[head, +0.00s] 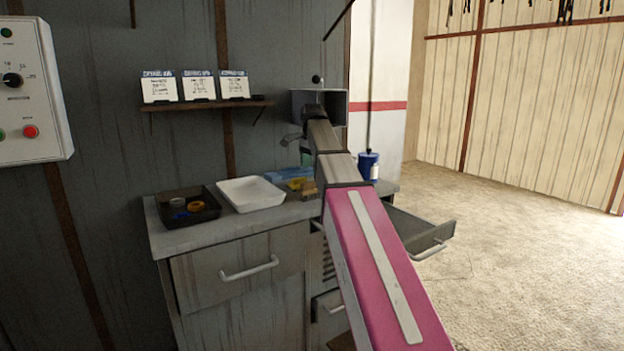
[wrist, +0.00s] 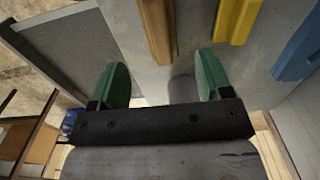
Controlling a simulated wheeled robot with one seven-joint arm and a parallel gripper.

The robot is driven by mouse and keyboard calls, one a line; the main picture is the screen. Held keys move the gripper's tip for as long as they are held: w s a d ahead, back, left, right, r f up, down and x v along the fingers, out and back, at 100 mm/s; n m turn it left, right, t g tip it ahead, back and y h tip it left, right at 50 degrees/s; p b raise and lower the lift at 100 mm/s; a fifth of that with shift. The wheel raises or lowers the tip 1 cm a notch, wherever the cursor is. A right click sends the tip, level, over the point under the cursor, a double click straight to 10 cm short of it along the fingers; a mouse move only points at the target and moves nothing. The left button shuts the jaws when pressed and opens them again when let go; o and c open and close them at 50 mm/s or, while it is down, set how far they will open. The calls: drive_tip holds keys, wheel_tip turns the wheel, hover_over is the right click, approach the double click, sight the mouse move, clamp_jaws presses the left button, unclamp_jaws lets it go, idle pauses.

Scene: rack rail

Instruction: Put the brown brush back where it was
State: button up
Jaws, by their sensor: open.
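A brown wooden bar (wrist: 157,30), apparently the brown brush, is cut off by the top of the wrist view, over the grey worktop (wrist: 205,40). In the head view a small brown piece (head: 309,189) shows on the counter beside my arm. My gripper (wrist: 163,80) is open and empty, its two green fingertips apart. The brown bar is beyond the fingertips, roughly in line with the gap between them. In the head view my arm hides most of the gripper; only a bit of green (head: 306,158) shows. No bristles are visible.
A yellow bar (wrist: 238,20) and a blue bar (wrist: 299,50) lie right of the brown one. A white tray (head: 250,204) and a black tray (head: 207,216) with rings stand on the counter's left. An open drawer (head: 425,236) juts out right. A blue container (head: 367,163) stands behind.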

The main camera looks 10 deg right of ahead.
sight(312, 181)
drive_tip(key=shift+r, duration=1.95)
